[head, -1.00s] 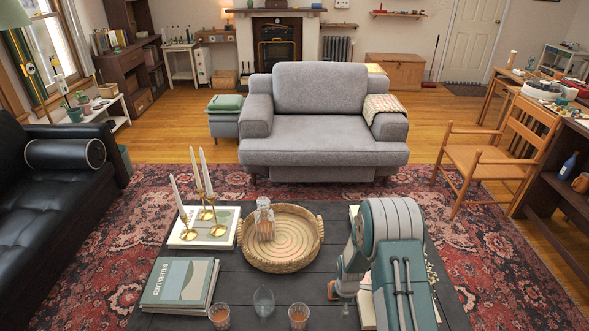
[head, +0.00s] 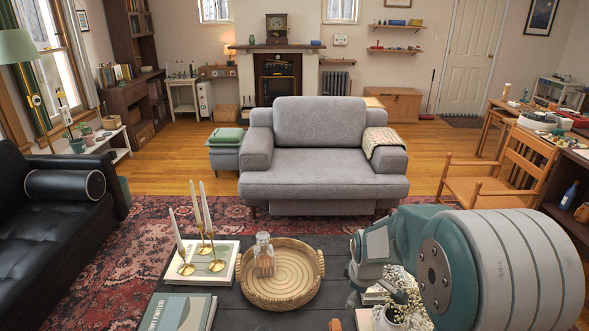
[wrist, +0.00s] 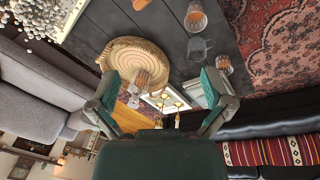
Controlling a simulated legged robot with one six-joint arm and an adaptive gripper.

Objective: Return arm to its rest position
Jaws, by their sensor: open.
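My arm is raised and folded at the lower right of the head view, over the right side of the dark coffee table (head: 236,303). My gripper (wrist: 160,82) shows in the wrist view with its two fingers spread apart and nothing between them. The tray also shows in the head view (head: 304,293), left of my arm.
Brass candlesticks (head: 187,268) stand on a white book left of the tray. A book (head: 178,312) lies at the table's front left. A vase of small white flowers (head: 396,313) is close to my arm. A grey armchair (head: 322,183) stands behind the table.

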